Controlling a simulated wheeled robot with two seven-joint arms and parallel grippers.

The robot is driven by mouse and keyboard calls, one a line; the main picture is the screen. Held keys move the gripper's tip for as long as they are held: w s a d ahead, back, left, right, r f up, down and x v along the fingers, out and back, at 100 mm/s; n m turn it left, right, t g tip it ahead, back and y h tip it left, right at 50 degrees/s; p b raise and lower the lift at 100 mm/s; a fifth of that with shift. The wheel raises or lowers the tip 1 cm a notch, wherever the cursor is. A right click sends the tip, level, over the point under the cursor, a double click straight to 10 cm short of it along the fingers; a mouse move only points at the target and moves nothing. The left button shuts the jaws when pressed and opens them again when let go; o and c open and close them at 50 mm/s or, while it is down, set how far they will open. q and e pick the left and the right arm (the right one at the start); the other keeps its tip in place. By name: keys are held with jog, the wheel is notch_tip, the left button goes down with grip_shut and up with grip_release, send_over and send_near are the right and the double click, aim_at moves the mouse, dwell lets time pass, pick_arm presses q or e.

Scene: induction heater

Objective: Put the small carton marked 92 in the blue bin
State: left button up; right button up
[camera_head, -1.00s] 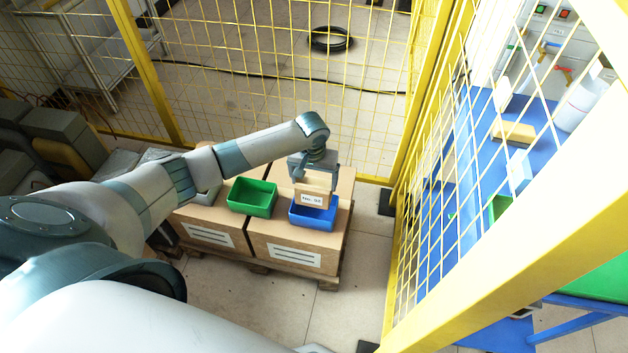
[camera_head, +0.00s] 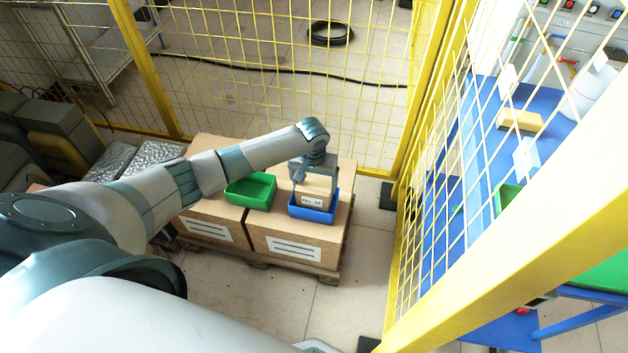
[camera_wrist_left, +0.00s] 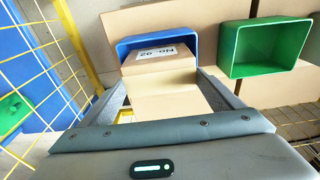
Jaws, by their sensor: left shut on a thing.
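The small carton (camera_head: 312,190) is brown with a white label that reads No. 92 in the left wrist view (camera_wrist_left: 160,72). My left gripper (camera_head: 313,180) is shut on it from above. The carton is at the blue bin (camera_head: 318,215), with its lower part inside the bin's rim in the head view. In the left wrist view the blue bin (camera_wrist_left: 205,44) shows behind and around the carton's labelled end. Whether the carton touches the bin's floor is hidden. My right gripper is not in view.
A green bin (camera_head: 251,190) stands left of the blue bin, on large cardboard boxes (camera_head: 295,235) on a pallet. Yellow mesh fence (camera_head: 400,215) runs behind and to the right. A blue table (camera_head: 490,130) with several items lies beyond the right fence.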

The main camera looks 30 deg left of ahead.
pick_arm(q)
jog(key=shift+f, duration=0.1)
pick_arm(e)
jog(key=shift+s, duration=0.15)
pick_arm(q)
jog(key=o, duration=1.6)
jog(key=shift+o, duration=0.2)
jog(key=shift+r, duration=0.4)
notch_tip(320, 180, up, 16)
jog(key=s+p, duration=0.1)
jog(key=s, duration=0.1)
jog(key=shift+d+r, duration=0.25)
jog(key=shift+d, duration=0.05)
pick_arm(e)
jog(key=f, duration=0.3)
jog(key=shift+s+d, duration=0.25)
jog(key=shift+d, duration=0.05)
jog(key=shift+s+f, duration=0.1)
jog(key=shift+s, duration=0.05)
